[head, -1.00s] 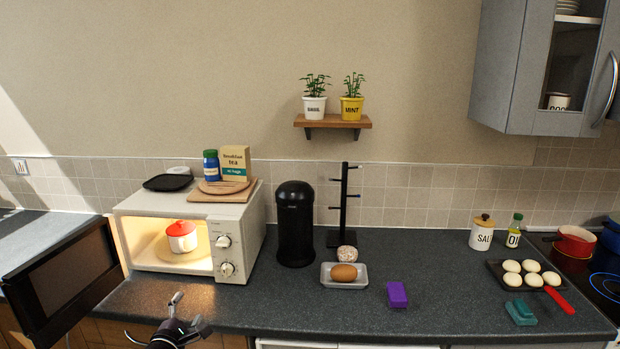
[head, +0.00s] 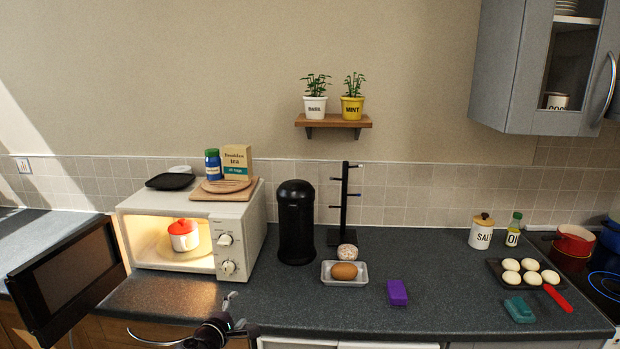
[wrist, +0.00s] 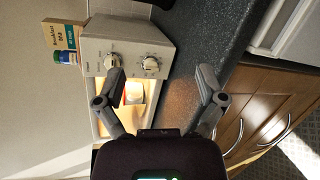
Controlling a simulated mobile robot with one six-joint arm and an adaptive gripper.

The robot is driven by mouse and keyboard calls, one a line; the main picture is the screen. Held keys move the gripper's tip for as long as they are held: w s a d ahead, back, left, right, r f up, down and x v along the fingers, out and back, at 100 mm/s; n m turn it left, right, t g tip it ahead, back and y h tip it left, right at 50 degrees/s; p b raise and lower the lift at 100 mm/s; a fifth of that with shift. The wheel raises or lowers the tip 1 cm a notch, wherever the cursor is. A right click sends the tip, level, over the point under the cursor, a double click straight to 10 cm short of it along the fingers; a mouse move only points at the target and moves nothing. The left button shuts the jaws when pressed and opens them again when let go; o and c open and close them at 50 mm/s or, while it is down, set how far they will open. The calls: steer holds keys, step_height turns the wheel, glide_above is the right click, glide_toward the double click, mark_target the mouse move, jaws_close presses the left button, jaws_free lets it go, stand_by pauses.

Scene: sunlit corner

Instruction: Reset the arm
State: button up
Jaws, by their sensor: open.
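My gripper (head: 236,312) is at the bottom of the head view, low in front of the counter edge, to the right of the open microwave's front. In the wrist view my gripper (wrist: 163,86) has its two fingers spread apart with nothing between them. The white microwave (head: 247,228) stands with its door (head: 66,278) swung open to the left. A white pot with a red lid (head: 184,235) sits inside the lit cavity. The microwave (wrist: 133,52) and part of the pot (wrist: 135,92) also show beyond the fingers in the wrist view.
The front middle of the counter is mostly clear.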

steer(key=s+d+f+m+g, duration=0.1)
steer(key=d+f+m+g, duration=0.3)
steer(key=d, duration=0.5)
steer(key=d+f+m+g, duration=0.4)
steer(key=d, duration=0.5)
steer(key=s+d+f+m+g, duration=0.1)
steer(key=d+f+m+g, duration=0.3)
steer(key=d, duration=0.6)
steer(key=s+d+f+m+g+y, duration=0.2)
steer(key=s+d+m+g+y, duration=0.1)
steer(key=s+d+m, duration=0.3)
steer(key=shift+d+y+p, duration=0.35)
steer(key=shift+y, duration=0.45)
